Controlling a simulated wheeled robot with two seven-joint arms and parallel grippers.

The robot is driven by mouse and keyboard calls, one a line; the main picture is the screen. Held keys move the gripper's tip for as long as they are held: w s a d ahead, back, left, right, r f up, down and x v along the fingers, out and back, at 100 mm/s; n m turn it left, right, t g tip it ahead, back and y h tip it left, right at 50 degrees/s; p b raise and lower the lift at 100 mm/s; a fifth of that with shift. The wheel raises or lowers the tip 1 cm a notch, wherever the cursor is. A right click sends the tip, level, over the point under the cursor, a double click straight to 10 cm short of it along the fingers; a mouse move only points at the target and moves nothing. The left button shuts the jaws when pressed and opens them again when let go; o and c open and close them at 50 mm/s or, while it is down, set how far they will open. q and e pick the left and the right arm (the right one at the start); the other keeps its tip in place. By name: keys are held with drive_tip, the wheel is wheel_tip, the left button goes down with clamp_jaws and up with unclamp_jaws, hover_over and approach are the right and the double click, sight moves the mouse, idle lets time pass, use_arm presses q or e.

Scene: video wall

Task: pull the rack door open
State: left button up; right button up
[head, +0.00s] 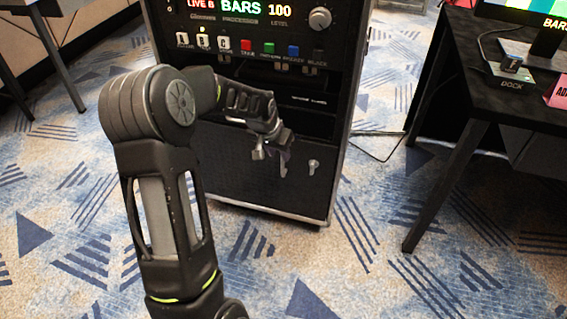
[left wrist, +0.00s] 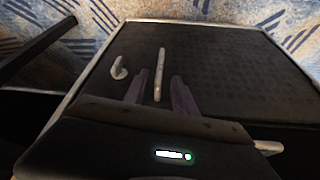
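The rack door (head: 230,165) is the dark lower panel of the equipment rack, and it looks shut. It fills much of the left wrist view (left wrist: 225,65). A light vertical bar handle (left wrist: 160,75) stands on the door. A small metal latch (head: 313,166) sits beside it, and also shows in the left wrist view (left wrist: 118,68). My left gripper (head: 272,157) is in front of the door, left of the latch. In the left wrist view its two fingers (left wrist: 160,92) are apart, one on each side of the handle, with visible gaps. Their depth relative to the handle is unclear. My right gripper is out of view.
The rack's upper panels (head: 255,45) carry buttons, a knob and a lit display. A dark desk (head: 470,95) with a monitor and dock stands to the right. A cable (head: 378,150) lies on the carpet between them. Carpet before the rack is clear.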

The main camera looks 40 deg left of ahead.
sight(282, 160)
use_arm(q)
drive_tip(key=b+x, duration=0.2)
drive_tip(key=x, duration=0.5)
drive_tip(key=shift+w+f, duration=0.1)
drive_tip(key=shift+f, duration=0.05)
clamp_jaws()
idle(1.2)
